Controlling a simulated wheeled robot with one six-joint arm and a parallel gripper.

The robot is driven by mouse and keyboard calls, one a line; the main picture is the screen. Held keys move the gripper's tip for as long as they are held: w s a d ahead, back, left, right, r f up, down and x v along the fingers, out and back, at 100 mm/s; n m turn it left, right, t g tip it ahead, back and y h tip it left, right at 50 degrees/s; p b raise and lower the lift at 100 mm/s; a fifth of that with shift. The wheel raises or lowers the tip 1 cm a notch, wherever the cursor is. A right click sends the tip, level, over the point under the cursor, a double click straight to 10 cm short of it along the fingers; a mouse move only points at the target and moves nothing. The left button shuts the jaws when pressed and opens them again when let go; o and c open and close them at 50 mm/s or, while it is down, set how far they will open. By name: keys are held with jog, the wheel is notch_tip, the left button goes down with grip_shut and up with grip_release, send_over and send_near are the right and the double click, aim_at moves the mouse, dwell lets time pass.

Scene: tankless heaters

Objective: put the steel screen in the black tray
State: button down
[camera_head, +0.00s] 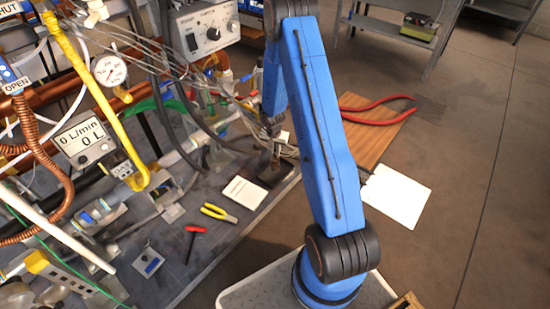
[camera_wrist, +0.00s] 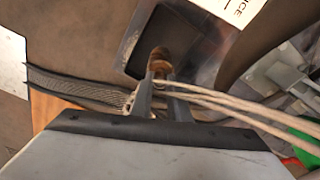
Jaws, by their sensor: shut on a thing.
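The black tray (camera_wrist: 135,46) lies on the bench below my gripper; in the head view its dark surface (camera_head: 272,177) shows near the bench's right edge. My gripper (camera_wrist: 161,82) points down at it, shut on a small brownish, shiny piece, which looks like the steel screen (camera_wrist: 159,60). The piece appears over the tray's edge area in the wrist view. I cannot tell whether it touches the tray. In the head view my gripper (camera_head: 274,150) is small and partly lost among thin hoses.
Several pale hoses (camera_wrist: 230,105) cross right beside my fingers. A white card (camera_head: 244,192), yellow-handled pliers (camera_head: 218,212) and a red-handled tool (camera_head: 192,240) lie left of the tray. A flow meter (camera_head: 85,138) and pipes crowd the left. Open floor lies to the right.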

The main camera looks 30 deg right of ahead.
aim_at(275, 161)
jog(key=shift+f, duration=2)
jog(key=c, duration=1.7)
grip_release()
